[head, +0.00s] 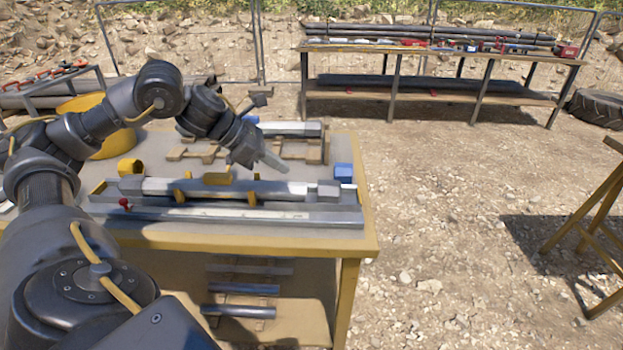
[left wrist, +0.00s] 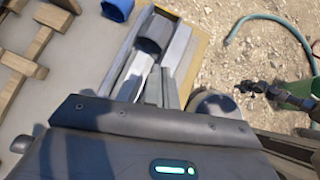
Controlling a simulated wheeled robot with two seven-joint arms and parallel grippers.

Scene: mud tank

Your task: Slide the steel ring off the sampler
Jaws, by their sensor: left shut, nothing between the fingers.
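The sampler (head: 245,190) is a long grey tube lying left to right on the table in the head view, held between yellow uprights. A paler steel collar, which looks like the ring (head: 325,189), sits around its right end. In the left wrist view the collar (left wrist: 154,32) shows near the top. My left gripper (head: 276,163) is shut and empty, above and left of the collar and apart from it in the picture. Its fingers (left wrist: 162,86) point toward the tube end in the left wrist view. A dark arm at the right there looks like my right one; its fingers are too small to read.
A blue block (head: 343,172) stands behind the collar near the table's right edge. A grey rail (head: 235,214) with a red knob (head: 125,203) lies in front of the sampler. Wooden slats (head: 195,151) lie behind. Open gravel is to the right.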

